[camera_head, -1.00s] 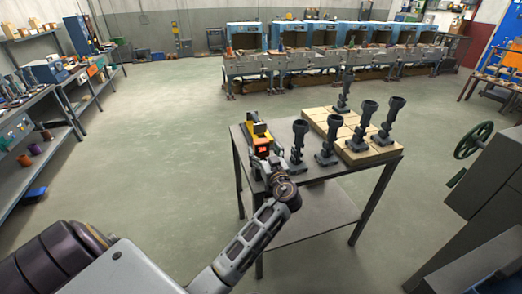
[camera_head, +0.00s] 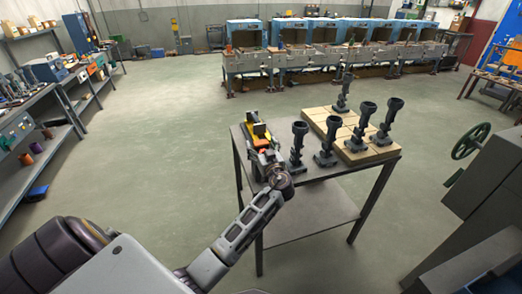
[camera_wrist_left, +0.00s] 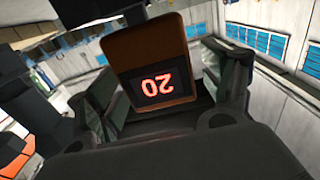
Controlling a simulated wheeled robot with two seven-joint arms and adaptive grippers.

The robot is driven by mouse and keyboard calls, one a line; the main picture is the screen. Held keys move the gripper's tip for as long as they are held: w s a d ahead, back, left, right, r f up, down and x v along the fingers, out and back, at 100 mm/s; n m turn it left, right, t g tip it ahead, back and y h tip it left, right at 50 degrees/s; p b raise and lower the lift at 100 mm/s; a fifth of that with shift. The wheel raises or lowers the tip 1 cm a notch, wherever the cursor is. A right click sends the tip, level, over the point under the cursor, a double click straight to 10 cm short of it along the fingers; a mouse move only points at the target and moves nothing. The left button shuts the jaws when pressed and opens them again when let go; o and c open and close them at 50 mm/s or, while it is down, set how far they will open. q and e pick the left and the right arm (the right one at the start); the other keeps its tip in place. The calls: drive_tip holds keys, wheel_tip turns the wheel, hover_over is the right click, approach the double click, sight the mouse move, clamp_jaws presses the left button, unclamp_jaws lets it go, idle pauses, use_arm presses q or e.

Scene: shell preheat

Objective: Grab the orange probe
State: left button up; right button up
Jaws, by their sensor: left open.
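The orange probe (camera_head: 262,142) is on the near left part of the dark table, mostly hidden behind my left gripper in the head view. In the left wrist view the probe (camera_wrist_left: 150,45) shows as an orange-brown block with a dark display and red digits, upside down. My left gripper (camera_head: 266,156) is over the table's left end, right at the probe. In the wrist view its dark fingers (camera_wrist_left: 168,85) are spread, one on each side of the block. I cannot tell whether either finger touches it. My right gripper is not in view.
A yellow and black piece (camera_head: 258,130) is just behind the probe. Several dark stands with cups (camera_head: 299,145) are close to its right, some on tan blocks (camera_head: 375,153). A grey machine with a green handwheel (camera_head: 471,141) is at the right. The floor left of the table is clear.

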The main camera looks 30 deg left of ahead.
use_arm(q)
drive_tip(key=shift+w+a, duration=0.1)
idle(0.4)
drive_tip(key=c, duration=1.2)
wheel_tip(320, 180, up, 8)
drive_tip(key=shift+r+b, duration=0.2)
drive_tip(key=shift+b, duration=0.6)
drive_tip(key=shift+r, duration=0.75)
